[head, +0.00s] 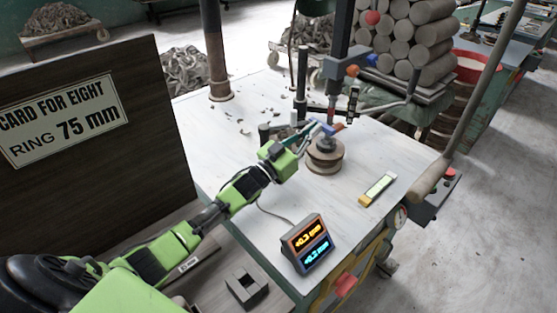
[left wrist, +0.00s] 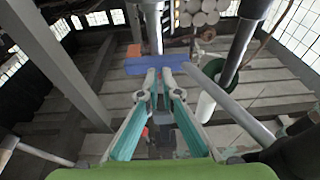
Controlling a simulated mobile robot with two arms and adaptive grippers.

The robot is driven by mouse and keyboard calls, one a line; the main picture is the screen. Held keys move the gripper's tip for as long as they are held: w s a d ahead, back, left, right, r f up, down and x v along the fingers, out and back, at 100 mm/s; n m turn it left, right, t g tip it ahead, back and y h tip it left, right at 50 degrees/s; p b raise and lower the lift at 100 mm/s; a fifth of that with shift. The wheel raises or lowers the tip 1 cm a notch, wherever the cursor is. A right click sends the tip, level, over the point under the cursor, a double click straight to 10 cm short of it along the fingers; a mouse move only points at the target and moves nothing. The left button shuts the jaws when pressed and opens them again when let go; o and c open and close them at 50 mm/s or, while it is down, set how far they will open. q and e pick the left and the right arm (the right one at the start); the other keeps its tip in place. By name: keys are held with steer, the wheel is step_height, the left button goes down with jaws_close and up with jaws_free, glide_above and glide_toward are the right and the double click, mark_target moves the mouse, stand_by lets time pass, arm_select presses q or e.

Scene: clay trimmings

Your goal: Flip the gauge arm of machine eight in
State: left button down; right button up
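In the left wrist view the blue bar (left wrist: 188,67) lies crosswise at the fingertips. My left gripper (head: 313,127) reaches in from the left, its tips at the blue bar. In the left wrist view the fingertips (left wrist: 160,74) are together, with no clear gap. I cannot tell whether they touch the bar. My right gripper is not in view.
A two-line display (head: 311,243) and a yellow-ended pale block (head: 377,189) lie on the table (head: 240,170). A dark board with a "card for eight, ring 75 mm" sign (head: 65,120) stands left. Clay crumbs lie behind the arm. Stacked clay cylinders (head: 410,35) stand behind.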

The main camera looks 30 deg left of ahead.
arm_select(q)
steer(key=shift+w+a+r, duration=0.15)
steer(key=shift+a+r, duration=0.2)
steer(key=shift+a, duration=0.1)
steer(key=v, duration=0.7)
steer(key=shift+s+d+f, duration=0.35)
steer(key=shift+f, duration=0.1)
steer(key=shift+r, duration=0.1)
